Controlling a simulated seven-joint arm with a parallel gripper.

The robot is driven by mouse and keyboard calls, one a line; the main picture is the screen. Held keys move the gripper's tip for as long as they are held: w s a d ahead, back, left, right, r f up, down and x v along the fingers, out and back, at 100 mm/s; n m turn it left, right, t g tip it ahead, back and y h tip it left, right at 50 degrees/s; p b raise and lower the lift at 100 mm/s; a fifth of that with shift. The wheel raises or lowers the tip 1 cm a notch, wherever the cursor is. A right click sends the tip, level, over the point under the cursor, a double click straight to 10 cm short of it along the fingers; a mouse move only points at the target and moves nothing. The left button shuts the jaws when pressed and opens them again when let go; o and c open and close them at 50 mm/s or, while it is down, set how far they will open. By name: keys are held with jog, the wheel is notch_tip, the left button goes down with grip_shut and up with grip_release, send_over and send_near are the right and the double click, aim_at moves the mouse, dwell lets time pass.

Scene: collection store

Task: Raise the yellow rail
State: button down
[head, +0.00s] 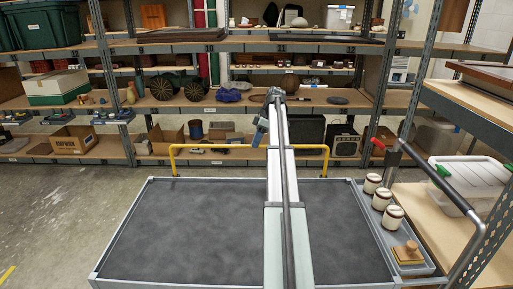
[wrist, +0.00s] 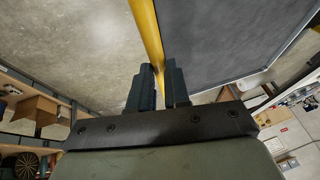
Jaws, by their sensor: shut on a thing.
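The yellow rail (head: 203,146) stands at the far edge of the dark-topped cart (head: 170,230), with a bent-down end on each side. My arm reaches over the cart and hides the rail's middle in the head view. In the wrist view, the rail (wrist: 148,30) runs down from the top edge and passes between the fingers of my gripper (wrist: 161,80). The gripper is shut on the rail. In the head view, the fingers themselves are too small and covered to make out.
Loaded shelving (head: 230,108) stands behind the rail. Floor at left is clear.

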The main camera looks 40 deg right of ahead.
jog(key=shift+r, duration=0.3)
jog(key=c, duration=1.4)
grip_release()
jog(key=o, duration=0.3)
jog(key=shift+f, duration=0.1)
jog(key=shift+d+r, duration=0.2)
jog(key=shift+r, duration=0.15)
jog(key=s+d+r, duration=0.1)
jog(key=s+d, duration=0.1)
jog(key=d, duration=0.4)
jog(key=s+d+r, duration=0.1)
jog(key=s+d, duration=0.1)
jog(key=d, duration=0.4)
jog(key=shift+s, duration=0.25)
